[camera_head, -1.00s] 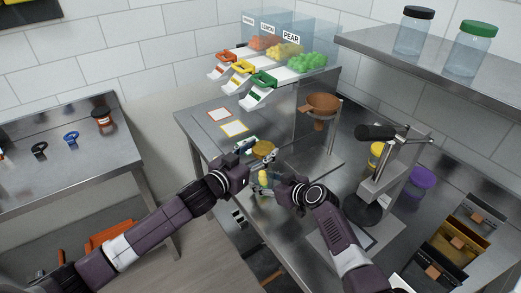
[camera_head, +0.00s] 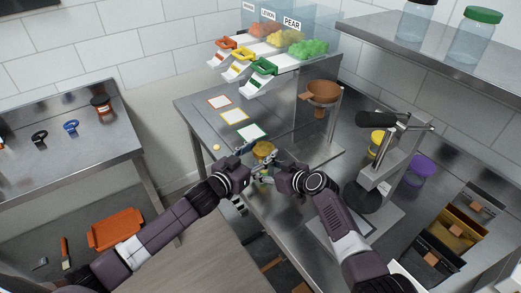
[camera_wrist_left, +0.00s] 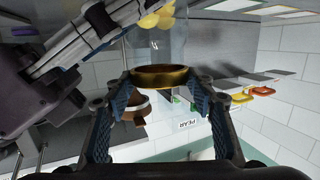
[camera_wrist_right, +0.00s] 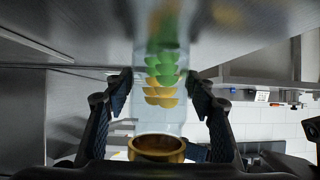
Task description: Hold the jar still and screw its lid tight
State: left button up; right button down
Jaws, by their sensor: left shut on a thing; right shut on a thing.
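The clear jar (camera_wrist_right: 165,112) holds layers of green and yellow gummies. Its gold lid (camera_wrist_left: 160,76) sits at the jar's mouth; I cannot tell how tightly it is seated. My left gripper (camera_wrist_left: 165,95) has its fingers on both sides of the gold lid and is shut on it. My right gripper (camera_wrist_right: 160,90) is shut around the jar's body, with the lid (camera_wrist_right: 156,147) close to its palm side. In the head view the lid (camera_head: 263,148) shows above the grippers, while most of the jar is hidden behind them.
A brown funnel on a stand (camera_head: 322,92) and a lever press (camera_head: 380,165) stand to the right. Coloured-framed cards (camera_head: 234,117) lie behind the grippers. Gummy dispensers (camera_head: 260,75) stand at the back. The shelf (camera_head: 430,58) holds two jars. An orange tray (camera_head: 116,229) sits at lower left.

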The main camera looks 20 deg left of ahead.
pick_arm(q)
jog(key=shift+f, duration=0.15)
jog(key=shift+f, duration=0.5)
jog(key=o, duration=1.8)
jog(key=shift+c, duration=0.2)
jog(key=shift+s, duration=0.1)
jog(key=v, duration=1.1)
jog(key=shift+s+a, duration=0.2)
jog(key=shift+s, duration=0.15)
jog(key=shift+c, duration=0.4)
